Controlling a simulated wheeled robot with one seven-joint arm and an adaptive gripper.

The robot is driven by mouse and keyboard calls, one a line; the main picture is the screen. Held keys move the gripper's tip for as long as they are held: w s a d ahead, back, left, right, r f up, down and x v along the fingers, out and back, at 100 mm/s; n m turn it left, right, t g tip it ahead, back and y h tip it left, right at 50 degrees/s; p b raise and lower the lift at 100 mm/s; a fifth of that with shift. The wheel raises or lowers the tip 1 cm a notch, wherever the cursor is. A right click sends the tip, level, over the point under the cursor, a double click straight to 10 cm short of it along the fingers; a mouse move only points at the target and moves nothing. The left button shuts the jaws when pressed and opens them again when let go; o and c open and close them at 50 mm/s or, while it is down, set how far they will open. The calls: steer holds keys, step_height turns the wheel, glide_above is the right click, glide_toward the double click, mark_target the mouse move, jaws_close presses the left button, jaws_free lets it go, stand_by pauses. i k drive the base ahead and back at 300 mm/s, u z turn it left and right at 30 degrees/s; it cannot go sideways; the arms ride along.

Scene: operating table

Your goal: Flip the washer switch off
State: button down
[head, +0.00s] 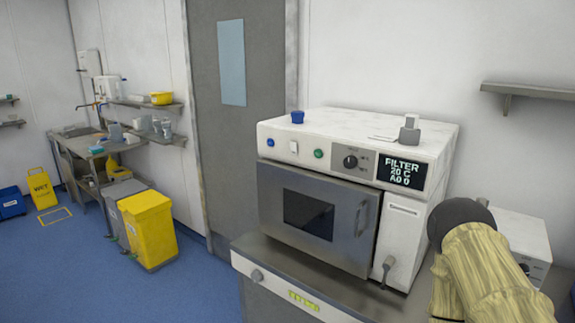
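The washer (330,135) is a white bench-top machine with a grey steel door and a dark window. It stands on a steel counter right of centre. Its front strip has a blue button (270,142), a white rectangular switch (294,147), a green button (318,153) and a black knob (351,161). The lit display (404,173) reads "FILTER 20 C A0 0". A small grey lever (388,267) sticks out at the lower right of the front. I cannot tell which control is the washer switch, or its position. My gripper's fingers are not in view.
Part of my arm fills the lower right and partly covers a white box (522,240) beside the washer. A blue cup (297,116) and a grey fitting (409,131) sit on the washer's top.

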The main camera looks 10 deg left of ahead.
mark_target(293, 146)
steer(key=k, duration=0.5)
steer(key=u, duration=2.1)
steer(key=i, duration=1.2)
steer(key=z, duration=1.95)
